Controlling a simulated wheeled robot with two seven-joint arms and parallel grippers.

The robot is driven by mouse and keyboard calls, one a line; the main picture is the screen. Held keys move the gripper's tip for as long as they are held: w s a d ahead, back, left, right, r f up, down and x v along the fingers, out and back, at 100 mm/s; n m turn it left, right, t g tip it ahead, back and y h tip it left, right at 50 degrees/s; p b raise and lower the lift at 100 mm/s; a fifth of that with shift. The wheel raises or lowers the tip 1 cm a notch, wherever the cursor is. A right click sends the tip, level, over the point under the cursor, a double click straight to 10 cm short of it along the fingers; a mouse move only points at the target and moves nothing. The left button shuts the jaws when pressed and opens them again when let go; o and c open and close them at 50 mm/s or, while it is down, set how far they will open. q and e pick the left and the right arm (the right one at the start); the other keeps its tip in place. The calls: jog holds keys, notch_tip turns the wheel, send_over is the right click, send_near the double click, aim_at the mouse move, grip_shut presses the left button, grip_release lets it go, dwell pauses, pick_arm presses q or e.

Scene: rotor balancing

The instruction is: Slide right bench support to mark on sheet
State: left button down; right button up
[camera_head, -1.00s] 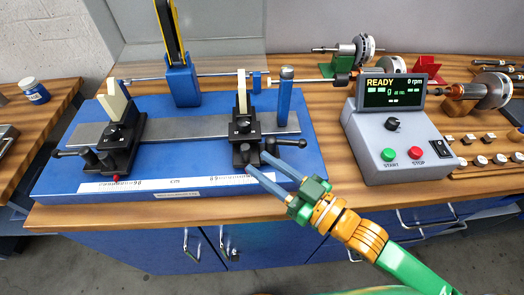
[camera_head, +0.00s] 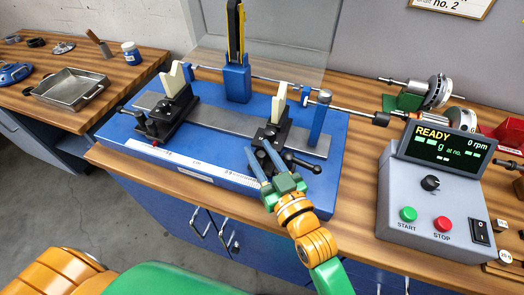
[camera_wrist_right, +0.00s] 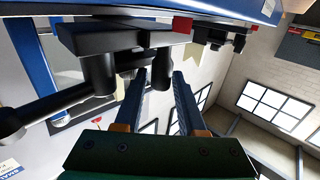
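The right bench support (camera_head: 270,133) is a black carriage with a cream upright block (camera_head: 280,102), standing on the grey rail (camera_head: 222,122) of the blue bench. A black lever with a ball end (camera_head: 303,164) sticks out at its front. My right gripper (camera_head: 259,153) is at the front of this support, its blue fingers apart. In the right wrist view the open fingers (camera_wrist_right: 160,95) reach up beside a dark post (camera_wrist_right: 162,72) under the support; contact is unclear. The left bench support (camera_head: 173,110) stands farther left on the rail. My left gripper is out of view.
A white scale strip (camera_head: 178,160) runs along the bench front. A wall sheet (camera_head: 455,6) reading "no. 2" is cut off at the top. The grey control box (camera_head: 425,205) stands right of the bench. A metal tray (camera_head: 68,90) sits on the left table.

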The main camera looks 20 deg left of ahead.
grip_shut()
dwell(1.4)
